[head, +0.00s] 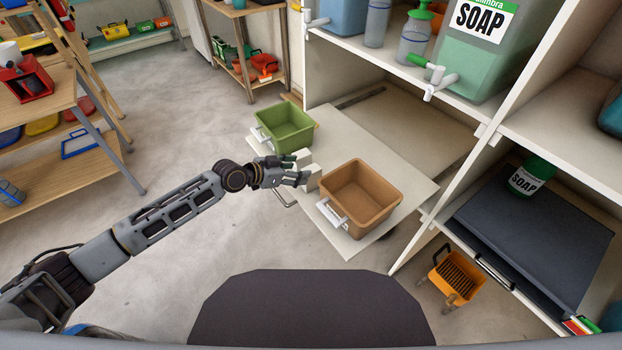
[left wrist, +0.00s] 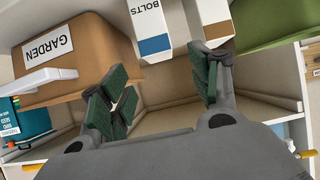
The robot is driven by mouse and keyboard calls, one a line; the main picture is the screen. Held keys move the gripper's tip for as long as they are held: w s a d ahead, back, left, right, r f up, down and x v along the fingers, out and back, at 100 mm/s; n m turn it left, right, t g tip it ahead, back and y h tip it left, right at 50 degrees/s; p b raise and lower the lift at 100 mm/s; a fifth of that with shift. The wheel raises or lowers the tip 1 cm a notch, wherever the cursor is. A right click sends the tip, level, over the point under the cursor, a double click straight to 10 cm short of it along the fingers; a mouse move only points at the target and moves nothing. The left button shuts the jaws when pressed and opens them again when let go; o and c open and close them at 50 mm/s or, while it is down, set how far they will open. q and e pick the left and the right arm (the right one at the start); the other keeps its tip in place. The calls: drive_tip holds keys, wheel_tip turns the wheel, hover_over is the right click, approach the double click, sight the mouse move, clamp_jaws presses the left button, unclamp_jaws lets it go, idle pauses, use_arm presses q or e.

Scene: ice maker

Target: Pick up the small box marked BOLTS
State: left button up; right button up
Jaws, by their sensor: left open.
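The small white box marked BOLTS (left wrist: 152,27), with a blue band, is at the top of the left wrist view. In the head view it seems to be the nearer of two small white boxes (head: 312,179), beside the brown bin. A similar white box with a brown band (left wrist: 206,20) stands right beside it. My left gripper (head: 297,171) is open and empty, right by these boxes. In the left wrist view its fingers (left wrist: 162,82) are spread, the BOLTS box lying ahead between them. The right finger overlaps the brown-banded box's edge. My right gripper is not in view.
The boxes stand on a pulled-out white shelf board (head: 340,143), between a brown bin (head: 372,207) labelled GARDEN and a green bin (head: 287,127). White shelving (head: 455,165) with a SOAP container (head: 476,55) rises to the right. The floor left of the board is clear.

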sight(311, 169)
use_arm(q)
drive_tip(key=shift+x, duration=0.9)
drive_tip(key=shift+d, duration=0.1)
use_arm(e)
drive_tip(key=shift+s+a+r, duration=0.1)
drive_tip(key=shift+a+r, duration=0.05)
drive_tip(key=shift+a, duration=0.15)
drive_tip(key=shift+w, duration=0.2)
use_arm(q)
drive_tip(key=shift+w+f, duration=0.1)
drive_tip(key=shift+w+d+f, duration=0.2)
drive_tip(key=shift+d+f, duration=0.1)
drive_tip(key=shift+d, duration=0.05)
drive_tip(key=shift+x, duration=0.85)
drive_tip(key=shift+b+x, duration=0.4)
drive_tip(key=shift+x, duration=0.6)
drive_tip(key=shift+d+f, duration=0.1)
drive_tip(key=shift+f, duration=0.1)
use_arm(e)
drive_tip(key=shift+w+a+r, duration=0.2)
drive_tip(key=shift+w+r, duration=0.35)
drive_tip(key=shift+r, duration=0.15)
